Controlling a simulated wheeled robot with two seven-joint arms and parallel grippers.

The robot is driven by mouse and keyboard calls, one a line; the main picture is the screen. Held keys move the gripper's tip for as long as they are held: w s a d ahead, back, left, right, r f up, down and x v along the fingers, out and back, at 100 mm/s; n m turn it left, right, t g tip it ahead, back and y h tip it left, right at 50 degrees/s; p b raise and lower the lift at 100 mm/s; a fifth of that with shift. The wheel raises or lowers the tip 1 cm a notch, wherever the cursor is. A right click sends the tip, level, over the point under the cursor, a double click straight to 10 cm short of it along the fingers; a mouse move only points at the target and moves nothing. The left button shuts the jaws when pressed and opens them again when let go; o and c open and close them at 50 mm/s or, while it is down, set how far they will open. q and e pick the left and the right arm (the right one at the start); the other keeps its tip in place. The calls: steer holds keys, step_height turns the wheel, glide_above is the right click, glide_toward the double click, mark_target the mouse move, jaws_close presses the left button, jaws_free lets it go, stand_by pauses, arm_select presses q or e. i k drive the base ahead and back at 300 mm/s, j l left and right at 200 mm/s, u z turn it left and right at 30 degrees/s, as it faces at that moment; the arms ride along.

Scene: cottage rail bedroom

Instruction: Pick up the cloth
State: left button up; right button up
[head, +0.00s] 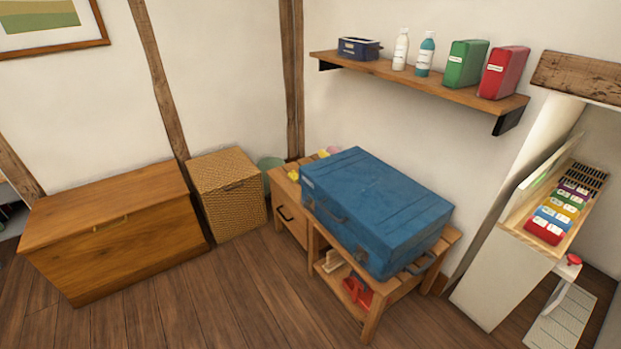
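I cannot make out a cloth for certain in the head view. Small yellow and pinkish bits (323,154) show behind the left end of a blue case, on a wooden bench; they are too small and too hidden to identify. The closed blue case (375,205) lies flat on the wooden bench (441,250) and covers most of its top. Neither of my grippers is in view.
A wooden chest (115,230), a wicker basket (228,195) and a greenish bin (268,165) line the wall left of the bench. A wall shelf (420,80) holds bottles and boxes. A red object (357,292) sits on the bench's lower shelf. Floor in front is clear.

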mark_target(294, 177)
steer(key=i+j+z, duration=0.2)
steer(key=z, duration=0.2)
steer(key=i+j+z, duration=0.2)
steer(key=z, duration=0.25)
steer(key=i+j+z, duration=0.15)
steer(key=j+z, duration=0.25)
